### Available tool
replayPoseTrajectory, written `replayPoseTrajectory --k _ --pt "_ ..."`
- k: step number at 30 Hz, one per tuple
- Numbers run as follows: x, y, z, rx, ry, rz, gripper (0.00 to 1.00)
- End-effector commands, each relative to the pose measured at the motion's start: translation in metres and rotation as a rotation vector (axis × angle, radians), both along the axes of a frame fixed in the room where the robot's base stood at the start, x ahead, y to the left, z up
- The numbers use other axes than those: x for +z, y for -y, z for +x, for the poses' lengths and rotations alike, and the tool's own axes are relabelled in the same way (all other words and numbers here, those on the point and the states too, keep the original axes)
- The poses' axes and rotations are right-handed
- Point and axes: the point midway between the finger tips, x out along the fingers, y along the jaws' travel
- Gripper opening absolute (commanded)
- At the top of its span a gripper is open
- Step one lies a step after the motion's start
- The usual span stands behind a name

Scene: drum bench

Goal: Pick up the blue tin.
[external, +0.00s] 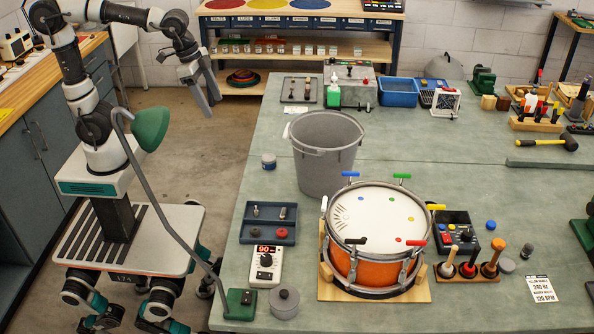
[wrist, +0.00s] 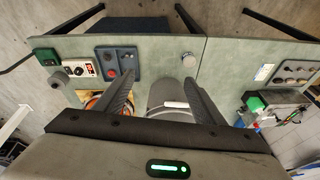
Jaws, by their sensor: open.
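The blue tin (external: 268,161) is a small round tin with a pale lid. It stands upright on the green bench, near its left edge, to the left of the grey bucket. In the wrist view the blue tin (wrist: 188,58) shows near the bench edge, just right of the bucket top and beyond my fingers. My gripper (external: 212,106) is open and empty, raised over the floor to the left of the bench. It is well apart from the tin. In the wrist view its two fingers (wrist: 155,76) are spread with nothing between them.
The tall grey bucket (external: 325,175) stands close to the tin's right. A blue tray (external: 270,222) with small parts and a white metronome (external: 265,264) lie nearer the front. An orange drum (external: 373,262) stands to the right. The bench top (external: 275,120) behind the tin is mostly clear.

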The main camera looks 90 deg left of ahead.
Motion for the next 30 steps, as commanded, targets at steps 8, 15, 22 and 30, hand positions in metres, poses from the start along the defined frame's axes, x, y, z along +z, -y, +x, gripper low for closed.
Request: replayPoseTrajectory --k 8,15,22,30 --pt "-0.070 -0.075 0.106 -0.104 -0.192 0.008 0.64" --pt "-0.130 -0.120 0.147 -0.171 -0.280 -0.011 0.64" --pt "-0.158 -0.128 0.152 -0.186 -0.297 -0.017 0.64" --pt "-0.216 -0.128 0.151 -0.186 -0.299 -0.018 0.64"
